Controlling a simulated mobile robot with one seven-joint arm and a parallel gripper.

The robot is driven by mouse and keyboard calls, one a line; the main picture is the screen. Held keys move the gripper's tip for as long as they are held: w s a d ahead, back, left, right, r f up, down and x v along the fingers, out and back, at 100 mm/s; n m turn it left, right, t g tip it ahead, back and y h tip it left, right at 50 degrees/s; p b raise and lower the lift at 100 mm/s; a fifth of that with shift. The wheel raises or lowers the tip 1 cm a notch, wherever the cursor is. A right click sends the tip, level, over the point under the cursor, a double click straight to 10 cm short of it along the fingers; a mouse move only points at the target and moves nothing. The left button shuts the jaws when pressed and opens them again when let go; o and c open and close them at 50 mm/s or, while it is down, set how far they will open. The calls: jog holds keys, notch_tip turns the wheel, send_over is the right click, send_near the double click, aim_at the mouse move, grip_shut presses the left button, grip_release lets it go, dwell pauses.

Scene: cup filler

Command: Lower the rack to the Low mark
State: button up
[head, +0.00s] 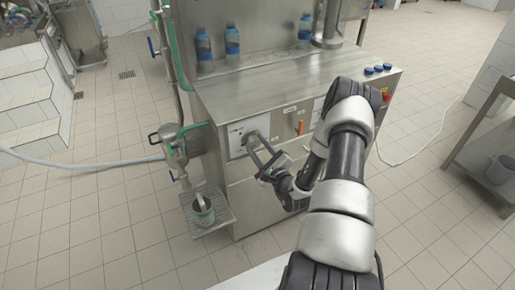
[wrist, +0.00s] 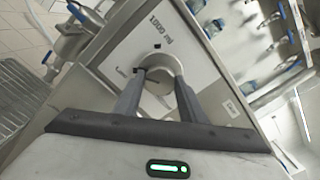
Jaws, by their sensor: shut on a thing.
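The rack (head: 222,216) is a small slatted metal shelf at the machine's left side, with a grey cup (head: 203,211) standing on it under the filling nozzle. Part of the rack also shows at the left edge of the wrist view (wrist: 20,108). My gripper (head: 258,150) is at the machine's front panel, away from the rack. Its fingers, also in the wrist view (wrist: 156,80), are shut on a round grey knob (wrist: 156,66) on a white plate marked 1000 ml. I cannot make out a Low mark.
The steel machine (head: 290,82) carries an orange lever (head: 300,127), blue knobs (head: 378,68) and a red button (head: 387,97). A pale hose (head: 80,163) runs left from the filler. Tiled floor is open around the rack.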

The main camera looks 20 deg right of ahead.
jog(key=shift+n+b, duration=0.75)
jog(key=shift+n, duration=1.55)
jog(key=o, duration=1)
jog(key=s, duration=1.7)
jog(key=shift+s+d, duration=0.2)
jog(key=shift+d, duration=0.05)
